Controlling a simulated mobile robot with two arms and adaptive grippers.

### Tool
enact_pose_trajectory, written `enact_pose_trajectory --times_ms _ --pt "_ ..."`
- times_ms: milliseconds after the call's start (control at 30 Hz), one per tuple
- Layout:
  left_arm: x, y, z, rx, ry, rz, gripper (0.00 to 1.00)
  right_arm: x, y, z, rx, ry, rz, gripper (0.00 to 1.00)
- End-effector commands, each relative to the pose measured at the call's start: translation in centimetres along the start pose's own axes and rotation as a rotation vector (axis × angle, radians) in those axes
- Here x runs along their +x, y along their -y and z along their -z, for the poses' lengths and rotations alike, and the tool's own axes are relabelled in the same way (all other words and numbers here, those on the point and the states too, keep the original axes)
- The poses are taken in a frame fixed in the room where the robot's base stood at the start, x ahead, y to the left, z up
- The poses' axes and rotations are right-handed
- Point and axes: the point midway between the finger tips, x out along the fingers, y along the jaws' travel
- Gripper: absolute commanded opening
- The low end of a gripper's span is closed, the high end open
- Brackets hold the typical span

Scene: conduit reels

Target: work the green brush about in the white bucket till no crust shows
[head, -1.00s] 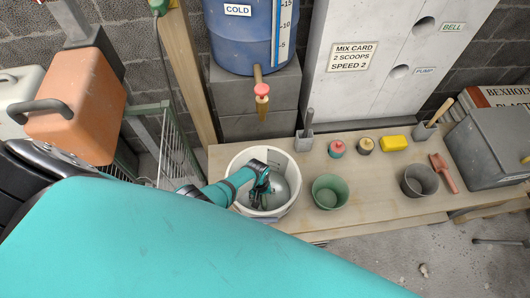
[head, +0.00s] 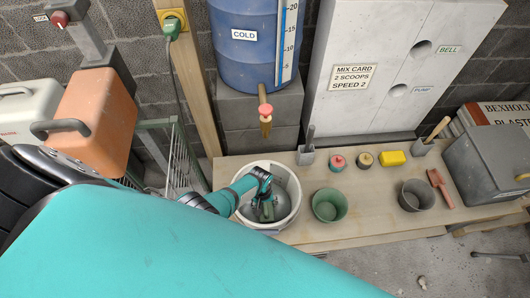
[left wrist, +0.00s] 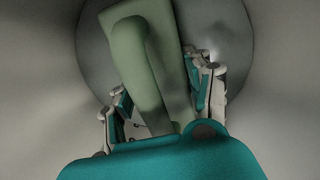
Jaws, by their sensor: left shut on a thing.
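The white bucket (head: 294,190) stands at the left end of the wooden bench. My left gripper (head: 264,198) reaches down inside it and is shut on the green brush (head: 267,212). In the left wrist view the brush (left wrist: 145,65) has a looped handle and a flat block, with the gripper's fingers (left wrist: 160,95) on either side of it. The bucket's pale wall (left wrist: 285,80) surrounds a darker grey round floor (left wrist: 215,30). The brush hides part of that floor, and I cannot tell whether the grey is crust. My right gripper is out of view.
A green bucket (head: 329,205) and a dark grey bucket (head: 413,196) stand to the right on the bench (head: 370,222). Small pots and a yellow block (head: 392,158) sit behind them. A tap (head: 265,115) from the blue barrel (head: 252,55) hangs behind the white bucket.

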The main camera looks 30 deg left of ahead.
Motion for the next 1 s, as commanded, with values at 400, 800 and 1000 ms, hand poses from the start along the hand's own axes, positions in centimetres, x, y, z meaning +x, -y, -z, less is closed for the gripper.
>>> enact_pose_trajectory --times_ms 400,800,1000 --pt "-3.3 -0.3 0.0 0.001 -0.003 -0.002 0.21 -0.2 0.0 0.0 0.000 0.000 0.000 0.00" --pt "-6.6 -0.5 0.0 0.000 -0.002 -0.001 0.21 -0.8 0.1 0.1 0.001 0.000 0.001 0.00" --pt "-8.1 -0.6 0.0 0.000 -0.001 -0.001 0.21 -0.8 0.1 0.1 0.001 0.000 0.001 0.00"
